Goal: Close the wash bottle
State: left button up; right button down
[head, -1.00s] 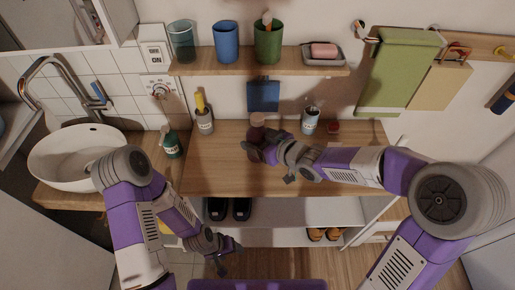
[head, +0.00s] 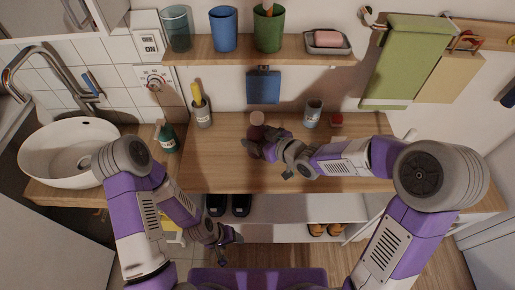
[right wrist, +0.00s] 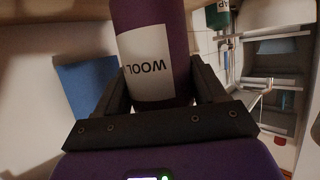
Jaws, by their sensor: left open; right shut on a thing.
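A dark purple bottle (head: 257,131) stands near the middle of the wooden counter, with a brownish round top. In the right wrist view the bottle (right wrist: 178,30) carries a white label reading "WOOL"; its top lies outside that view. My right gripper (head: 262,150) is shut around the bottle, one finger on each side in the wrist view. A small red object (head: 337,119) lies on the counter to the right; I cannot tell whether it is a cap. My left gripper (head: 230,238) is open and empty, low in front of the counter.
A grey labelled cup (head: 313,112) stands right of the bottle. A cup with a yellow item (head: 202,108) and a green bottle (head: 167,137) stand left, near the sink (head: 70,153). A shelf (head: 290,58) with cups hangs above. The counter's front left is clear.

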jog(key=shift+f, duration=0.1)
notch_tip(320, 180, down, 4)
jog(key=shift+r+b, duration=0.1)
jog(key=shift+b, duration=0.65)
jog(key=shift+r, duration=0.1)
jog(key=shift+c, duration=0.5)
grip_release()
